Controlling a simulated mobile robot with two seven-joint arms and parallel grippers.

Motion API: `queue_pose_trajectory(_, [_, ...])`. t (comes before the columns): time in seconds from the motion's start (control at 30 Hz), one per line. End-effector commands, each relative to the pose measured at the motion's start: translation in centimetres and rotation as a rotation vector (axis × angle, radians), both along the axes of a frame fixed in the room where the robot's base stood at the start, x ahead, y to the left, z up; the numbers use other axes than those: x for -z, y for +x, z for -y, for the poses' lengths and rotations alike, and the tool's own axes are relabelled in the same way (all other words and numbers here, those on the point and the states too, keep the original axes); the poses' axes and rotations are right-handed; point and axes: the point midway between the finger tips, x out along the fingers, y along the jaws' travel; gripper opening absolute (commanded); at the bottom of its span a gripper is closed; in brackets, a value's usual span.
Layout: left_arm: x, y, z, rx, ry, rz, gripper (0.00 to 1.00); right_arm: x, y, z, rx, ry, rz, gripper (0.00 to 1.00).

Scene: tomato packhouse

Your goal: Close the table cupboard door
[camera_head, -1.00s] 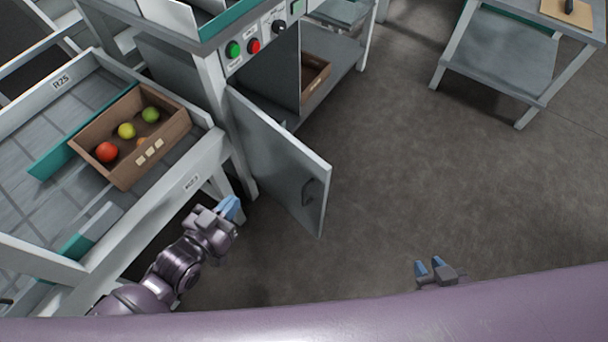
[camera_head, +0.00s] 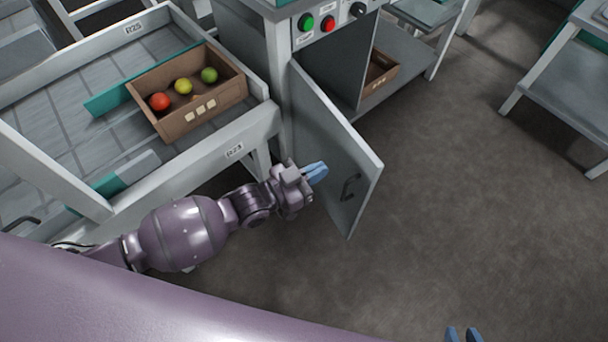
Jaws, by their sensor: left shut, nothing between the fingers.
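The grey cupboard door (camera_head: 335,150) stands open, swung out from its hinge side at the left post. Its dark handle (camera_head: 350,187) is near the free edge. The cupboard (camera_head: 340,60) behind it is open to view on the right of the door. My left gripper (camera_head: 318,173) is shut and empty, with its blue fingers in front of the door's near face, left of the handle. I cannot tell whether they touch the door. My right gripper (camera_head: 463,334) shows only its blue fingertips at the bottom edge, with a gap between them.
A wooden crate (camera_head: 215,112) with several tomatoes sits on the sorting bench (camera_head: 150,185) at left. Buttons are on the panel (camera_head: 335,25) above the cupboard. A grey table (camera_head: 570,90) stands at right. The floor (camera_head: 450,200) right of the door is clear.

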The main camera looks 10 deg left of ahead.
Motion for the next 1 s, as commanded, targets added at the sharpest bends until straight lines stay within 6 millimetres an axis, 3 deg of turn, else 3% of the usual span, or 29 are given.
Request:
queue_pose_trajectory(0.2, [0.2, 2.6, 2.9, 0.001, -0.001, -0.003, 0.0, 0.5, 0.1, -0.2, -0.013, -0.009, -0.001, 0.29])
queue_pose_trajectory(0.43, [0.2, 4.5, 4.9, 0.0, -0.002, -0.004, 0.0, 0.2, 0.9, -0.4, -0.027, -0.017, 0.02, 0.29])
queue_pose_trajectory(1.0, [0.0, 5.2, 5.6, -0.001, 0.0, 0.0, 0.0, 0.2, 0.7, -0.4, -0.032, -0.023, 0.019, 0.29])
